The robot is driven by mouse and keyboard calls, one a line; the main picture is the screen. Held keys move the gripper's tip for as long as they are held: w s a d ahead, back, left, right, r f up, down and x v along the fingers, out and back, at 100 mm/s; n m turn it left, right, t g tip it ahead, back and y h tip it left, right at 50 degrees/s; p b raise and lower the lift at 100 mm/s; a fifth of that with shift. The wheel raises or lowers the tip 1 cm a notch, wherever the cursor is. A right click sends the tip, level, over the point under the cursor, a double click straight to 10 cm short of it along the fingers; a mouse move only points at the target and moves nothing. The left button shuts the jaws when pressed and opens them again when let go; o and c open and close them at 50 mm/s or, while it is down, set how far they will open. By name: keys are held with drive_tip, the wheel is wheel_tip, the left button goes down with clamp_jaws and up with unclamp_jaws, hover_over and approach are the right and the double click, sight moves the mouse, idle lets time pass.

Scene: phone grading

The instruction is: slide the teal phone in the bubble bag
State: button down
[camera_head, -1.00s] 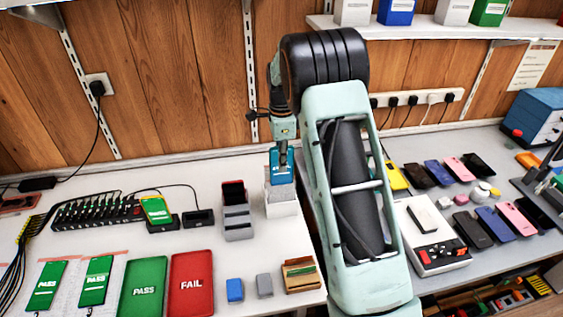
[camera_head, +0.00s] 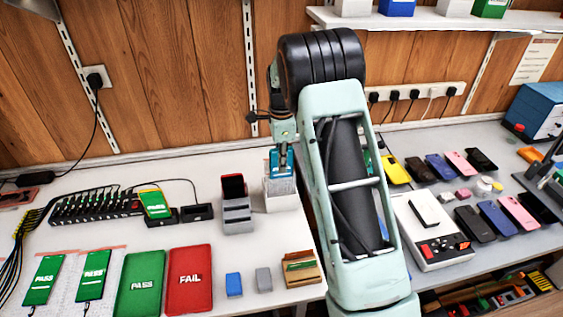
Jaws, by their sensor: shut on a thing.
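The teal phone (camera_head: 275,163) is upright in my gripper (camera_head: 282,168), at the back middle of the bench. My gripper points down and is shut on the phone's upper part. Directly below is a pale grey-white upright pouch in a white block-like holder (camera_head: 281,201), which looks like the bubble bag (camera_head: 281,187). The phone's lower end meets or enters the top of this pouch. I cannot tell how deep it sits, and the pouch opening is too small to make out.
A grey stepped stand (camera_head: 238,212) is close on the left. My arm blocks the view just right. A green PASS tray (camera_head: 144,299) and a red FAIL tray (camera_head: 189,298) lie in front left. Several phones lie on the right bench, beside a white device (camera_head: 431,240).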

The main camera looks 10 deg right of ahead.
drive_tip(key=shift+f+b, duration=0.3)
drive_tip(key=shift+f, duration=0.4)
drive_tip(key=shift+f, duration=0.15)
drive_tip(key=shift+f+b, duration=0.35)
drive_tip(key=shift+f, duration=0.1)
drive_tip(key=c, duration=2)
unclamp_jaws()
drive_tip(key=shift+o, duration=0.2)
wheel_tip(320, 180, up, 7)
drive_tip(key=p, duration=0.4)
drive_tip(key=shift+p, duration=0.35)
